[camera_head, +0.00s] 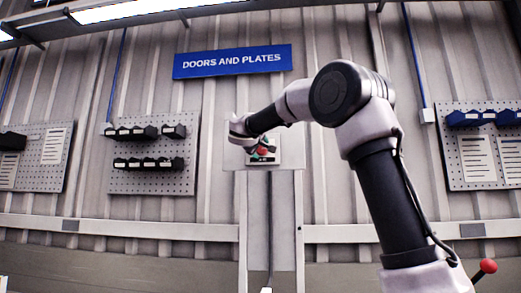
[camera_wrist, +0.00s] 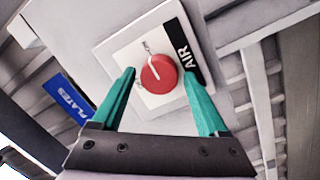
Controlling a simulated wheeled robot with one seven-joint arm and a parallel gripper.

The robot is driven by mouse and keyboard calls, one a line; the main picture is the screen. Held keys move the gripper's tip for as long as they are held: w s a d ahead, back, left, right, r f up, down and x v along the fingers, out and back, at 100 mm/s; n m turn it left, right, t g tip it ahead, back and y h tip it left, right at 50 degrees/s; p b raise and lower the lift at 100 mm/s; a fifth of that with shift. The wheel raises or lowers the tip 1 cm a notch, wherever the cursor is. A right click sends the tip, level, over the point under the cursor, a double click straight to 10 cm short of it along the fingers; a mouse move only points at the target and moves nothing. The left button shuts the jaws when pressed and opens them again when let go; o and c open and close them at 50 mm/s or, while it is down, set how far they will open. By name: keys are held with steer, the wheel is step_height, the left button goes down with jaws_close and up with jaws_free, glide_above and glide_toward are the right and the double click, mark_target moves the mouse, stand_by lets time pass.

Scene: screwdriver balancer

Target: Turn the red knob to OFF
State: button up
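The red knob (camera_wrist: 159,74) is round, with a white pointer line across its face, and sits on a white square plate (camera_wrist: 120,45). A black strip reading AIR (camera_wrist: 184,56) is beside it. Small marks near the knob are too small to read. The knob also shows on the wall panel in the head view (camera_head: 263,151). My gripper (camera_wrist: 160,72) is open, with one green finger on each side of the knob. Gaps show between fingers and knob in the wrist view; depth is hard to judge. In the head view my gripper (camera_head: 256,148) partly covers the plate.
A blue DOORS AND PLATES sign (camera_head: 232,62) hangs above the panel. Pegboards with dark bins (camera_head: 150,183) are to the left, another pegboard (camera_head: 484,172) to the right. A red ball-topped lever (camera_head: 488,266) is at lower right. The space around the plate looks clear.

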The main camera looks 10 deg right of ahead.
steer(key=c, duration=1)
steer(key=shift+n, duration=0.3)
steer(key=n, duration=0.4)
steer(key=shift+f+t, duration=0.1)
steer(key=shift+t, duration=0.2)
steer(key=n, duration=0.5)
steer(key=shift+d+f, duration=0.1)
steer(key=n+t, duration=0.1)
steer(key=n, duration=0.4)
steer(key=shift+y, duration=0.4)
steer(key=shift+n+y, duration=0.3)
steer(key=shift+n, duration=1.9)
